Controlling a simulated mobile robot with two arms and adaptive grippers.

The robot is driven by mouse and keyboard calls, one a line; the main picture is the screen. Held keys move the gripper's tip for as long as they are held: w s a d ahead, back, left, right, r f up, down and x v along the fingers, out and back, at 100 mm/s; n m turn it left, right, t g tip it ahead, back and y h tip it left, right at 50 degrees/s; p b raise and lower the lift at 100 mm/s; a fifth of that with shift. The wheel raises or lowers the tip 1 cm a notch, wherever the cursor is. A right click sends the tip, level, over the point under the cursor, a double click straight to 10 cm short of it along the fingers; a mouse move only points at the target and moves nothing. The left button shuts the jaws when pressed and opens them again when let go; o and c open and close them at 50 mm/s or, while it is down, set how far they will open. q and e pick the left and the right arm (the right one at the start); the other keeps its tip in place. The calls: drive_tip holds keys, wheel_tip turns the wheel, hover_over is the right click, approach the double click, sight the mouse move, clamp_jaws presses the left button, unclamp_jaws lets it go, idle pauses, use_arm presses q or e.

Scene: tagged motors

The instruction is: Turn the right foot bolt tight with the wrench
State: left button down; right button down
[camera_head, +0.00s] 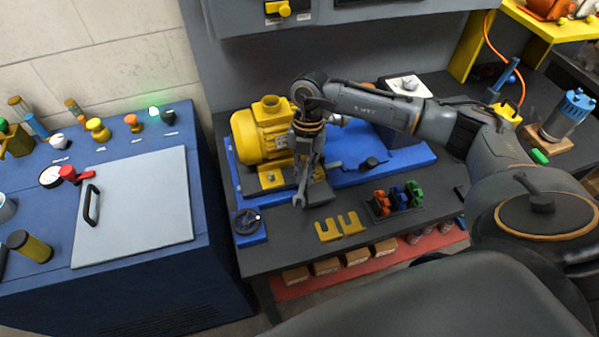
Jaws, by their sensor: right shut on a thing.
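The yellow motor (258,138) sits on a blue base plate (415,158) on the dark workbench. A foot bolt (270,177) shows on the front left of its foot. My right gripper (307,155) points down just right of the motor and is shut on the grey wrench (302,186). The wrench hangs steeply down, its open jaw low in front of the base plate. The right foot bolt is hidden behind the gripper and wrench, so I cannot tell whether the wrench touches it. My left gripper is out of view.
Yellow slotted shims (341,227) lie at the bench's front. A dark rack (384,213) with red, blue and green pieces stands right of them. A round black dial (246,221) is at the front left corner. A blue control cabinet (207,200) stands left.

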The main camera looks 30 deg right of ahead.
drive_tip(key=n, duration=0.1)
drive_tip(key=s+d+n+b, duration=0.1)
drive_tip(key=n, duration=0.1)
drive_tip(key=shift+d+h, duration=0.3)
drive_tip(key=shift+s+d+f+n+g+b, duration=0.15)
drive_tip(key=shift+d+n+b, duration=0.2)
drive_tip(key=shift+n, duration=0.2)
drive_tip(key=shift+d+r+n+g+b, duration=0.1)
drive_tip(key=shift+d+n+g+b, duration=0.1)
drive_tip(key=shift+n+b, duration=0.3)
drive_tip(key=shift+s+d+n+h, duration=0.1)
drive_tip(key=shift+d+n+h, duration=0.15)
drive_tip(key=shift+n, duration=0.2)
drive_tip(key=shift+f, duration=0.1)
drive_tip(key=shift+b+x, duration=0.8)
drive_tip(key=shift+d+f, duration=0.1)
drive_tip(key=shift+f+b, duration=0.55)
drive_tip(key=shift+b, duration=0.05)
